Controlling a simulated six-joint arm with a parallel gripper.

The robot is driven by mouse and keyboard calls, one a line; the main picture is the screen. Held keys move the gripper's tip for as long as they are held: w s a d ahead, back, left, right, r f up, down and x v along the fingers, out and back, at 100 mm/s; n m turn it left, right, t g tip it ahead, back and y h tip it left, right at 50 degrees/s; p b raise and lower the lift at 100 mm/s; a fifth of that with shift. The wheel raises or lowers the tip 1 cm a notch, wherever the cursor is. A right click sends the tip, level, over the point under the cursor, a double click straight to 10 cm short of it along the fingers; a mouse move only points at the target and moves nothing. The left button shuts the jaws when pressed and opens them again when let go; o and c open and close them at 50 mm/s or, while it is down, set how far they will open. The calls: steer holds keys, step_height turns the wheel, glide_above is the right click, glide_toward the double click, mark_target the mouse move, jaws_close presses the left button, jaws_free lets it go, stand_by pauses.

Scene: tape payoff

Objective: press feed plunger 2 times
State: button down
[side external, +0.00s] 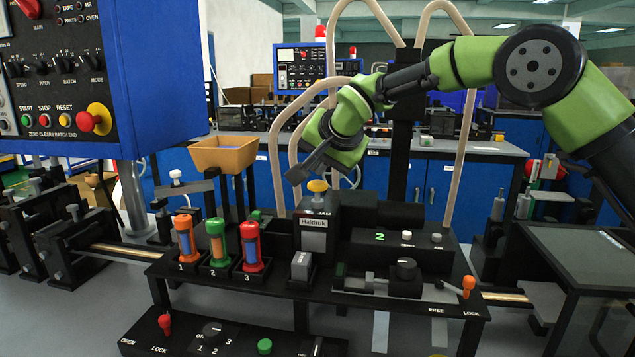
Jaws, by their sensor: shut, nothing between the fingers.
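My gripper (296,176) is shut and empty, pointing down and to the left above the middle of the dark bench fixture. A yellow round-topped knob (317,186) stands on the black block labelled Haldruk, just below and right of my fingertips. A gap seems to show between fingers and knob, but the depth is hard to judge. No label reading "feed plunger" is legible, so I cannot tell for sure whether this knob is it. A green digit 2 (380,237) glows on the fixture's display.
Orange, green and red capped cylinders (217,243) stand at the fixture's left. A tan hopper (223,155) rises behind them. An orange-tipped lever (468,286) is at front right. Beige hoses (277,165) loop close around my wrist. A blue control panel (165,75) overhangs the left.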

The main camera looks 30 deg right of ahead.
mark_target(321, 182)
steer(key=shift+r, duration=0.2)
steer(key=shift+r, duration=2.55)
steer(key=s+d+r+n, duration=0.15)
steer(key=s+r, duration=0.35)
steer(key=s, duration=0.5)
steer(key=s+f+n+g+y, duration=0.1)
steer(key=s+f+n, duration=0.1)
steer(key=s, duration=1)
steer(key=s+f+n+y, duration=0.2)
steer(key=s+f, duration=0.3)
steer(key=s, duration=0.8)
steer(key=shift+s+a+n+g, duration=0.2)
steer(key=shift+a+n+g, duration=0.15)
steer(key=shift+n, duration=0.3)
